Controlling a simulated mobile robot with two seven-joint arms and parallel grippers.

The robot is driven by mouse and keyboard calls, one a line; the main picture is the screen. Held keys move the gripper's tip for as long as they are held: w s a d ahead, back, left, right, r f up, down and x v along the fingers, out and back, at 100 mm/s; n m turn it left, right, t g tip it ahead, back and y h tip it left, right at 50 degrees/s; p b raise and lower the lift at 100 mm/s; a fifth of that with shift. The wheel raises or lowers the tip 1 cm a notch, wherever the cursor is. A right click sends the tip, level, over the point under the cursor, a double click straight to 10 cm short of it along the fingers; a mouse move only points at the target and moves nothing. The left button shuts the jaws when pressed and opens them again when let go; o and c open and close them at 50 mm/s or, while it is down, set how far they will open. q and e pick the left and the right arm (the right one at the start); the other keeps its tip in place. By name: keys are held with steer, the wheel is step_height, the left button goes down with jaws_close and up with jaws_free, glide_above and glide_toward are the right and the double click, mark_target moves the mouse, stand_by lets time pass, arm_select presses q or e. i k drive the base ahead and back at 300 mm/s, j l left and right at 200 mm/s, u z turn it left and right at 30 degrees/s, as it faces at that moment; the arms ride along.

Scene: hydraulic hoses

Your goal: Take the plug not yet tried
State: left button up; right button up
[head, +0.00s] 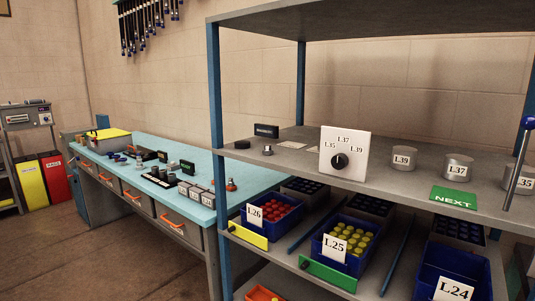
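Grey metal cylinders that look like plugs stand on the shelf top at the right: one labelled L39 (404,154), one labelled L37 (458,163), and one labelled 35 (518,175), its label partly cut at the picture's edge. A white panel (330,139) marked L35, L37 and L39 stands left of them, with a black knob (340,161); I cannot tell where the knob points. A green NEXT card (453,198) lies in front of the L37 cylinder. Neither gripper is in view.
Blue bins labelled L26 (284,229), L25 (318,250) and L24 (432,291) sit on the lower shelf. A slanted dark rod with a blue top (520,160) crosses before the 35 cylinder. A light-blue bench (155,148) holds small parts and boxes. Open floor lies at lower left.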

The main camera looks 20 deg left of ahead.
mark_target(268, 150)
steer(key=i+j+z, duration=0.1)
steer(key=j, duration=0.25)
steer(key=i+j+z, duration=0.1)
steer(key=j, duration=0.25)
steer(key=i+j, duration=0.2)
steer(key=j, duration=0.15)
steer(key=i+j+z, duration=0.15)
steer(key=j, duration=0.2)
steer(key=j+z, duration=0.1)
steer(key=j, duration=0.25)
